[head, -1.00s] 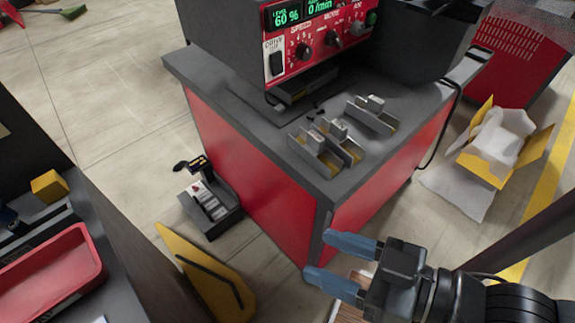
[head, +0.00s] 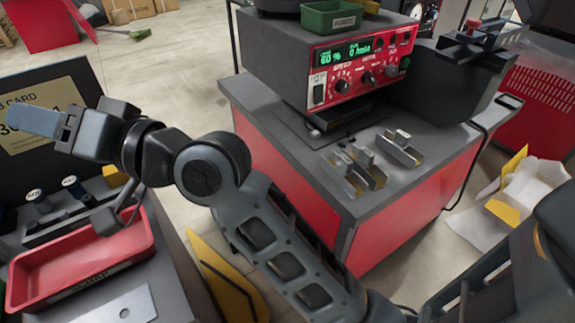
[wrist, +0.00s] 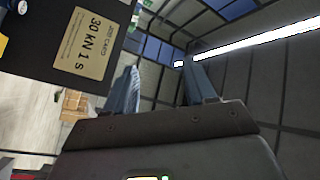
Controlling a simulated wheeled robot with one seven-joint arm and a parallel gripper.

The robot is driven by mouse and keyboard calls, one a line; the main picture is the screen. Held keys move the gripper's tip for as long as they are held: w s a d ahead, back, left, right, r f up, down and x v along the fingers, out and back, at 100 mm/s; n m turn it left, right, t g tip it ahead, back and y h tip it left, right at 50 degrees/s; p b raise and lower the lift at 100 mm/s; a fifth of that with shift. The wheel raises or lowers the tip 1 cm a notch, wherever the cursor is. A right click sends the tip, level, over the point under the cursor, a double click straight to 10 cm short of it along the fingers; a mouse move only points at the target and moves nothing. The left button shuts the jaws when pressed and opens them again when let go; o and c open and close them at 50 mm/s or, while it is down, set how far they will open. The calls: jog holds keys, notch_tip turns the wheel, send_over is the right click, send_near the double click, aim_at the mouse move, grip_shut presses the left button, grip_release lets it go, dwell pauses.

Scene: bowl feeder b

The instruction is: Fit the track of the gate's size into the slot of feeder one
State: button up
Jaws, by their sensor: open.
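Several grey metal tracks with yellowish channels stand on the grey top of the red cabinet; one (head: 399,149) is at the right and a pair (head: 352,172) is to its left. Feeder one may be the red-fronted machine (head: 362,68) with a "60 %" display; its number cannot be read. A dark opening (head: 340,115) is under its panel; I cannot tell whether it is the slot. My gripper (head: 30,121) is raised at the far left in the head view, away from the tracks. In the wrist view, its blue fingers (wrist: 158,88) are apart with nothing between them.
A dark board with a job card (head: 42,112) reading "30 kN 1 S" stands behind my gripper. A red tray (head: 85,262) lies on the bench at lower left. A green bin (head: 334,17) sits on the machine. An opened yellow box (head: 508,208) is at right.

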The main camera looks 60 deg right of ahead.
jog(key=w+d+r+n+g+y, duration=0.1)
jog(key=w+d+n+g+y, duration=0.1)
jog(key=d+n+g, duration=0.1)
jog(key=m+g+h+p, duration=0.3)
jog(key=g+h, duration=0.4)
jog(key=g, duration=0.9)
send_over(345, 159)
notch_tip(345, 159, down, 20)
jog(key=shift+w+f, duration=0.15)
jog(key=shift+s+d+f+p, duration=0.1)
jog(key=shift+f+p, duration=0.1)
jog(key=shift+f, duration=1.65)
jog(key=shift+s+f+p, duration=0.1)
jog(key=shift+f+p, duration=0.05)
jog(key=shift+f, duration=1.7)
jog(key=c, duration=1)
jog(key=shift+o, duration=0.2)
jog(key=shift+r, duration=0.1)
